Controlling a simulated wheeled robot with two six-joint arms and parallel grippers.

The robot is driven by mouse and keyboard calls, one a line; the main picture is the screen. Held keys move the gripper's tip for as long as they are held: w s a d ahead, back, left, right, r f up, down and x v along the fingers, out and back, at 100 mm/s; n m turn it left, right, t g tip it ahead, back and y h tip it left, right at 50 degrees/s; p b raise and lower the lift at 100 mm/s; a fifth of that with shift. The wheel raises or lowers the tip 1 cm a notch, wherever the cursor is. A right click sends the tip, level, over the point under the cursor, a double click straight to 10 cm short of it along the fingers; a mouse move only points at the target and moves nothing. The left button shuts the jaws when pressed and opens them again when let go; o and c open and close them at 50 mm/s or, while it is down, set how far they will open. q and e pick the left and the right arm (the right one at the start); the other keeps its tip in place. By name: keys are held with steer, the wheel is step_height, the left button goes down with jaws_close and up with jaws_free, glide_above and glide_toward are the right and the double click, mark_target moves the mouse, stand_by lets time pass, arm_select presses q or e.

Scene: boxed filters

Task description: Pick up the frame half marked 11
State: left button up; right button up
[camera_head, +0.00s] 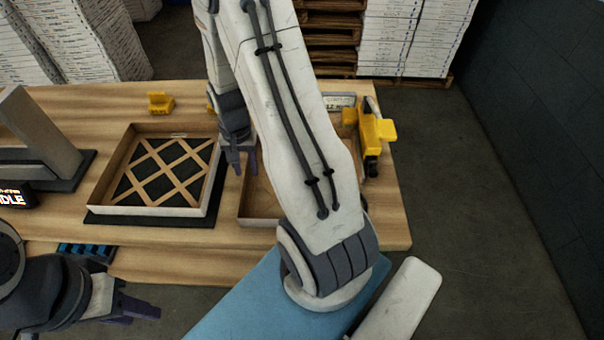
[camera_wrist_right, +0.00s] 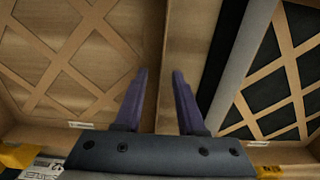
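One frame half (camera_head: 207,211) holds a black filter under a wooden lattice. It lies left of centre on the table and at the right in the right wrist view (camera_wrist_right: 262,92). A second frame half (camera_head: 258,222), with a lattice and no black filter, is mostly hidden behind my right arm. It fills the left of the wrist view (camera_wrist_right: 72,70). Small labels show on both, but I cannot read a number. My right gripper (camera_head: 240,170) is open and empty over the neighbouring side walls; its fingers (camera_wrist_right: 159,74) are apart. My left gripper (camera_head: 143,312) looks open and empty in front of the table.
Yellow holders (camera_head: 160,103) stand at the table's back, with a yellow and black tool (camera_head: 372,135) at the right. A grey stand (camera_head: 40,135) and a dark lettered display (camera_head: 17,195) are at the left. Stacked white boxes (camera_head: 405,35) are behind. The floor at right is clear.

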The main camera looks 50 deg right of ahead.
steer(key=shift+f, duration=0.35)
jaws_close()
stand_by(1.2)
